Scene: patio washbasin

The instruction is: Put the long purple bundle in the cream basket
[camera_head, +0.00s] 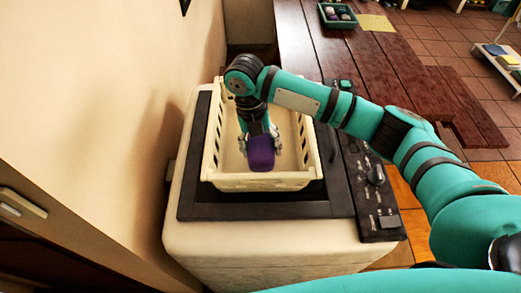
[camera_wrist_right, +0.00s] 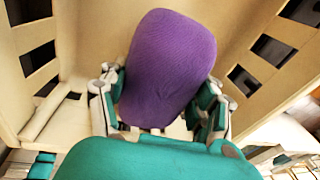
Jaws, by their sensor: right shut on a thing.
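The purple bundle (camera_head: 261,153) is inside the cream basket (camera_head: 262,181), near its front wall in the head view. My right gripper (camera_head: 260,140) reaches down into the basket from above and is shut on the bundle. In the right wrist view the bundle (camera_wrist_right: 170,65) stands out between the two fingers of my right gripper (camera_wrist_right: 163,105), with the slotted basket walls (camera_wrist_right: 70,40) around it. I cannot tell whether the bundle touches the basket floor. My left gripper is not in view.
The basket stands on a black-topped cream appliance (camera_head: 195,210) with a control panel (camera_head: 375,200) on its right. A wall (camera_head: 90,120) is close on the left. A dark wooden table (camera_head: 330,60) lies behind, with a green tray (camera_head: 337,15) of small items.

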